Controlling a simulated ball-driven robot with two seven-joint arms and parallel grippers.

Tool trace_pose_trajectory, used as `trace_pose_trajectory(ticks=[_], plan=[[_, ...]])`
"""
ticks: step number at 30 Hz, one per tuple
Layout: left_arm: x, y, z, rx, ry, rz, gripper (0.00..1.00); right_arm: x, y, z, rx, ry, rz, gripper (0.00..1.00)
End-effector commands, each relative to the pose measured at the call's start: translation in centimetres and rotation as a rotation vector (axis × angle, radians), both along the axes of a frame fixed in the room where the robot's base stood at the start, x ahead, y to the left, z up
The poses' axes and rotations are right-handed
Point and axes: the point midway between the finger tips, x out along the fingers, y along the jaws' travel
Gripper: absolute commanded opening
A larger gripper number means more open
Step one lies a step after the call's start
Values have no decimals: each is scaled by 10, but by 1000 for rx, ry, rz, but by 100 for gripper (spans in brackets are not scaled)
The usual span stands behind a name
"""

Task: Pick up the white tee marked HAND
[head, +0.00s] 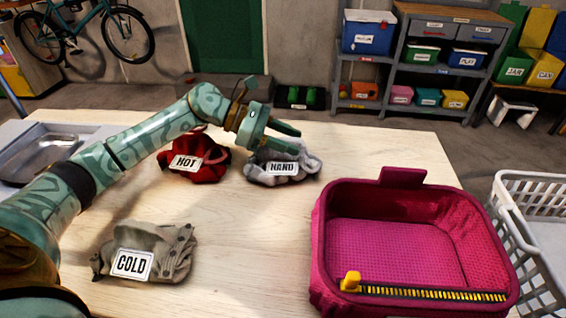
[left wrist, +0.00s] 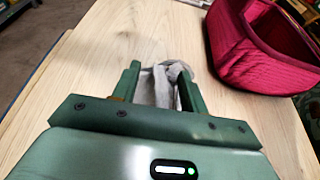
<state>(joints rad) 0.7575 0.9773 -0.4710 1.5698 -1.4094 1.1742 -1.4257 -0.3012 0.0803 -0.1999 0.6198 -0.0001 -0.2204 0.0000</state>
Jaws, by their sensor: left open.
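The white tee (head: 285,162) lies crumpled on the wooden table, with a label reading HAND on its front. My left gripper (head: 287,140) is open just above the tee and covers part of its back. In the left wrist view the tee (left wrist: 163,85) shows as pale cloth between and beyond the two fingers of the left gripper (left wrist: 155,85). I cannot tell from these views whether the fingers touch it. My right gripper is not in view.
A red garment marked HOT (head: 205,160) lies just left of the tee. A grey-brown garment marked COLD (head: 150,250) lies near the front. A magenta basket (head: 335,200) stands at the right, with a white laundry basket (head: 525,185) beyond it. The table's middle is clear.

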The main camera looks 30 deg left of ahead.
Motion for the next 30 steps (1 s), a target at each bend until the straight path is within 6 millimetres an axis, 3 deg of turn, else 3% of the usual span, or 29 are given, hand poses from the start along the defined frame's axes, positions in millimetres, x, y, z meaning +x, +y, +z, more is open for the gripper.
trace_pose_trajectory(ticks=[8,12,13,23,30], plan=[[2,-4,-1,0,-2,1,44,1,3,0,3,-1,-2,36],[2,-4,-1,1,-1,1,5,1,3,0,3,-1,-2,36],[2,-4,-1,1,-1,1,0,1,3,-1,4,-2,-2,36],[2,-4,4,0,-3,1,0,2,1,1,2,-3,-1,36],[2,-4,54,1,-11,0,0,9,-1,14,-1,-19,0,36]])
